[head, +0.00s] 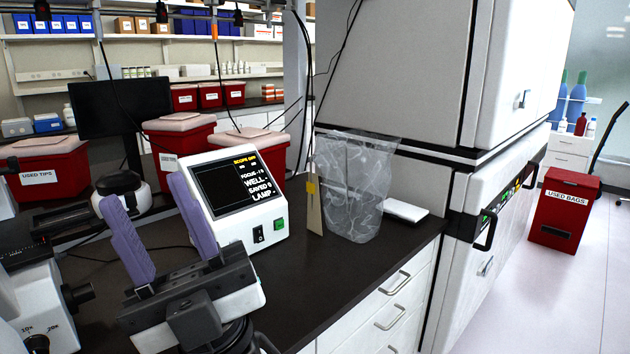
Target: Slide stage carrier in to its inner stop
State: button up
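My gripper (147,192) shows at the lower left with two purple fingers spread apart. It is open, with nothing seen between the fingers. White microscope parts (28,290) with black knobs and magnification marks stand at the left edge, left of my gripper and cut off by the frame. I cannot make out the stage carrier or its inner stop. My gripper and the frame edge hide part of that area. A white scope control box (262,215) stands right of my gripper. Its screen shows focus, well, saved and lamp lines, with well and lamp reading as dashes.
Red used-tips bins (45,182) stand behind on the dark bench (340,262). A clear bag (355,190) stands right of the control box, near a white pad (405,211). A tall white cabinet (400,70) blocks the back right.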

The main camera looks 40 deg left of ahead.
aim_at(45, 223)
jog(key=i+z, duration=0.4)
jog(key=i+j+z, duration=0.1)
jog(key=i+z, duration=0.3)
jog(key=i, duration=0.2)
jog(key=i+l+z, duration=0.1)
jog(key=i+z, duration=0.25)
jog(key=i, duration=0.15)
jog(key=i+z, duration=0.35)
jog(key=i, duration=0.15)
jog(key=i+u, duration=0.45)
jog(key=u, duration=2.95)
jog(key=i+j+u, duration=0.2)
jog(key=j, duration=0.2)
jog(key=j+u, duration=0.25)
jog(key=j, duration=0.15)
jog(key=i+j, duration=0.15)
jog(key=j, duration=0.2)
jog(key=i+j, duration=0.2)
jog(key=j, duration=0.15)
jog(key=i+j, duration=0.15)
jog(key=j, duration=0.2)
jog(key=i+j, duration=0.15)
jog(key=j, duration=0.2)
jog(key=i+j, duration=0.15)
jog(key=j, duration=0.2)
